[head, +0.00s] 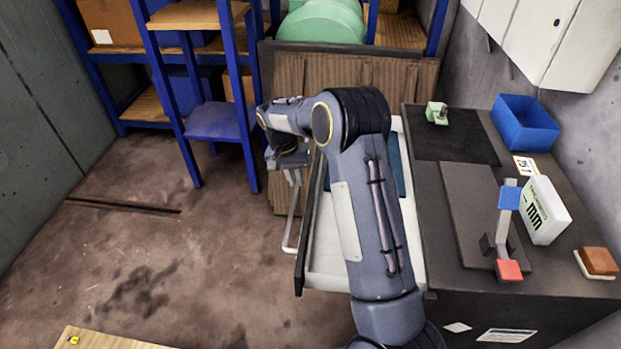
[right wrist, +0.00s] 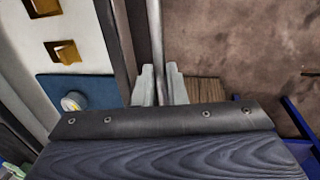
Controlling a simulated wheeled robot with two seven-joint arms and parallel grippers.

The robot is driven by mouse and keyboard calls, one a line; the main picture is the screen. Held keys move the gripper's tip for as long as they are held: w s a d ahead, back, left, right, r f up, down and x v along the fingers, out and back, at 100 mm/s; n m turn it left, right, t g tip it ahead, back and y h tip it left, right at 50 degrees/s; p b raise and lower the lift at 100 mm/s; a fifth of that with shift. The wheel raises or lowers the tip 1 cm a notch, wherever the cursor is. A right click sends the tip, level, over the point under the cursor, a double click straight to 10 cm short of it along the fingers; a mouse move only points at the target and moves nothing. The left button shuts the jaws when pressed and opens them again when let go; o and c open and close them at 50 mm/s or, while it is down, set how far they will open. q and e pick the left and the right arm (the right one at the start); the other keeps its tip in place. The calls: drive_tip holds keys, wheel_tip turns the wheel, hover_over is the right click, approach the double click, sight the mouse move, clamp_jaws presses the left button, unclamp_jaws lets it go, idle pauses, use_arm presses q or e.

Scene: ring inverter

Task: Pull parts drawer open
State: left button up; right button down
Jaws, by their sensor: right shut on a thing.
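The parts drawer (head: 325,255) stands pulled out from the dark cabinet (head: 470,303), with a white inside and a dark front panel (head: 303,250). A long metal bar handle (head: 290,235) runs along its front. My right gripper (head: 288,165) is at the far part of this handle, partly hidden by its own wrist. In the right wrist view, the right gripper (right wrist: 160,82) is shut on the metal bar (right wrist: 155,35), with one finger on each side. The drawer's inside (right wrist: 88,22) shows beside it. My right arm hides much of the drawer in the head view. My left gripper is out of view.
The cabinet top carries a blue bin (head: 525,125), a small green part (head: 437,113), a white box (head: 545,210) and a red-and-blue fixture (head: 508,235). Blue shelving (head: 215,122) stands at the back. The floor (head: 190,250) left of the drawer is clear.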

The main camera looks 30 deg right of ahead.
drive_tip(key=shift+w+a+r, duration=0.1)
drive_tip(key=shift+w+a, duration=1.05)
drive_tip(key=shift+a, duration=0.1)
drive_tip(key=c, duration=1.5)
unclamp_jaws()
drive_tip(key=shift+w+a+r+b, duration=0.1)
drive_tip(key=shift+w+a+r, duration=0.1)
drive_tip(key=shift+r, duration=1.05)
drive_tip(key=shift+w+a+r+b, duration=0.1)
drive_tip(key=shift+a+r, duration=0.1)
drive_tip(key=shift+r, duration=1.1)
drive_tip(key=shift+w+a+r+b, duration=0.1)
drive_tip(key=shift+w+a+r, duration=0.1)
drive_tip(key=shift+r, duration=1.05)
drive_tip(key=shift+s, duration=0.1)
